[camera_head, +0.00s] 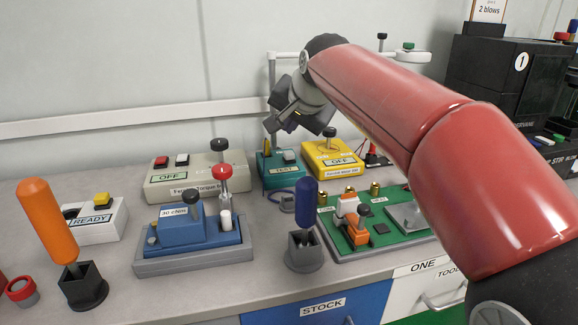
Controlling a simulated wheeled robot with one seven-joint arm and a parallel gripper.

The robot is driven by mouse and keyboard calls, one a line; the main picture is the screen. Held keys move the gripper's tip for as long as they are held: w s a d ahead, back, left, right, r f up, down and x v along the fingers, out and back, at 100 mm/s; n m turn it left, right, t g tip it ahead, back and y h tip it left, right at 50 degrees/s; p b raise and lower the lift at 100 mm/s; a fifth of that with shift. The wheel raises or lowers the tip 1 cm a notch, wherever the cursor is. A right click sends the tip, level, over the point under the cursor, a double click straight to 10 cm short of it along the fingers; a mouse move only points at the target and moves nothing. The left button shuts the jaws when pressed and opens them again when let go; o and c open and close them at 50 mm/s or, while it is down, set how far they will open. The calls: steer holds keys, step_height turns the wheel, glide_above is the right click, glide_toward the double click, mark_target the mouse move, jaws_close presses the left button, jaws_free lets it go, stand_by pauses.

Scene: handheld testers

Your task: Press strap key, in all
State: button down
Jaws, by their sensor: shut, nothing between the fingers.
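My gripper (272,124) is raised in front of the wall, shut and empty, with its fingers angled down. It is above a teal tester (282,180) with a green display reading TEST and a light grey key (289,155) on top. The fingers look apart from the tester, though the gap in depth is hard to judge. A yellow tester (348,171) with an OFF display and a dark knob stands to its right. A grey-white tester (187,187) with an OFF display and red and white keys stands to its left. I cannot read which key is marked strap.
A blue torque device (183,232) sits in a grey tray. Orange (48,220) and blue (305,203) screwdrivers stand upright in dark holders. A READY box (93,224) is at left. A green board (385,240) with parts is at right. My red arm hides the right-hand side.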

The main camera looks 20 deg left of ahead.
steer(key=shift+f+b, duration=0.6)
steer(key=shift+f, duration=0.85)
steer(key=shift+f, duration=0.1)
stand_by(0.8)
steer(key=shift+f, duration=0.3)
steer(key=shift+f+b, duration=0.55)
steer(key=shift+b, duration=0.05)
stand_by(0.8)
steer(key=shift+r, duration=0.1)
steer(key=shift+r+p, duration=0.85)
steer(key=shift+p, duration=0.05)
step_height(320, 180, up, 5)
steer(key=p, duration=0.4)
steer(key=shift+p, duration=0.4)
